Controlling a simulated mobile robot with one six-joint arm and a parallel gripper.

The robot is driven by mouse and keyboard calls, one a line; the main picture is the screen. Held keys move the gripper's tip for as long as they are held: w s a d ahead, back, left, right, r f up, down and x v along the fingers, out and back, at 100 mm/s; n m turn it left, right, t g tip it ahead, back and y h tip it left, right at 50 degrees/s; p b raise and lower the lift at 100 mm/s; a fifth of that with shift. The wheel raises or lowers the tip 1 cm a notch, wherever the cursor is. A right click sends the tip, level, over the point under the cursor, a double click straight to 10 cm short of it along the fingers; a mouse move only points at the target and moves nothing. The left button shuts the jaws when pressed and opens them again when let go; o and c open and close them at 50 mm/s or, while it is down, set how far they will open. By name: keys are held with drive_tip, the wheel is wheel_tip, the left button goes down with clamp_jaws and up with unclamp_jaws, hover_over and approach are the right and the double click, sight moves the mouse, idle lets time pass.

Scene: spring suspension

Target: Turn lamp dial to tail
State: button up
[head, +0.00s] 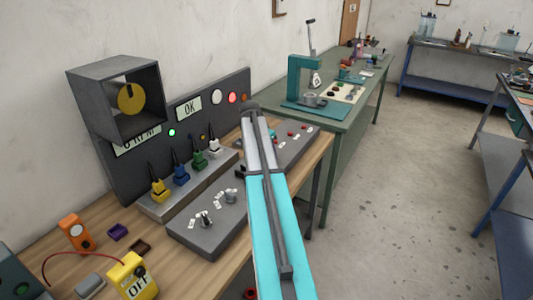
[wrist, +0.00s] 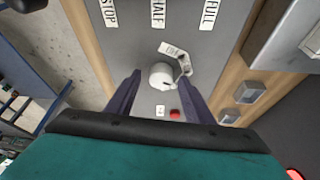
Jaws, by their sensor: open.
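A round pale grey dial (wrist: 160,76) sits on the grey panel in the wrist view, with a dark mark toward its lower right. A tilted white label (wrist: 173,49) lies just above it and a small white label (wrist: 160,110) below it. I cannot read either label surely, so I cannot tell whether this is the lamp dial. My gripper (wrist: 160,74) is open, with one dark purple finger on each side of the dial and gaps between. In the head view, my arm hides much of the panel (head: 185,240), and the gripper is not clearly seen.
Labels STOP (wrist: 109,13), HALF (wrist: 158,14) and FULL (wrist: 209,14) stand above in the wrist view. A red button (wrist: 174,113) is close to the right finger.

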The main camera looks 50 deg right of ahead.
drive_tip(key=shift+r, duration=0.15)
drive_tip(key=b+v, duration=0.3)
drive_tip(key=v, duration=1)
drive_tip(key=shift+r, duration=0.25)
drive_tip(key=shift+s+r, duration=0.1)
